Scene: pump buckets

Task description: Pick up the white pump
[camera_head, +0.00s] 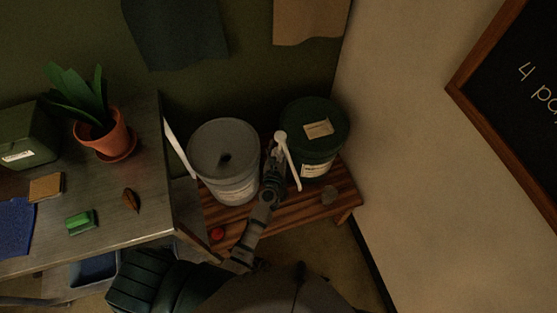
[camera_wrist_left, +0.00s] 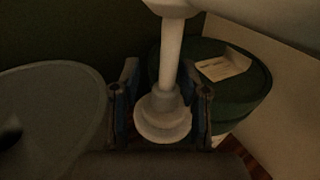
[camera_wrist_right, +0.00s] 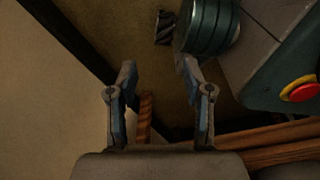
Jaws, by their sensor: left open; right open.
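The white pump (camera_head: 290,158) stands between the two buckets in the head view, with its head up and a long thin spout slanting down to the right. In the left wrist view the pump (camera_wrist_left: 171,62) is upright, its stem and round collar between the fingers. My left gripper (camera_head: 275,160) is at the pump; in the left wrist view its open fingers (camera_wrist_left: 163,103) stand on either side of the collar. Contact cannot be told. The pump's lower end is hidden. My right gripper (camera_wrist_right: 156,75) is open and empty, low over the floor, out of the head view.
A grey-lidded bucket (camera_head: 222,150) stands left of the pump, a dark green bucket (camera_head: 318,150) right of it. Both are on a slatted wooden bench (camera_head: 345,190) by the wall. A metal table (camera_head: 150,205) with a potted plant (camera_head: 104,135) is at left.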

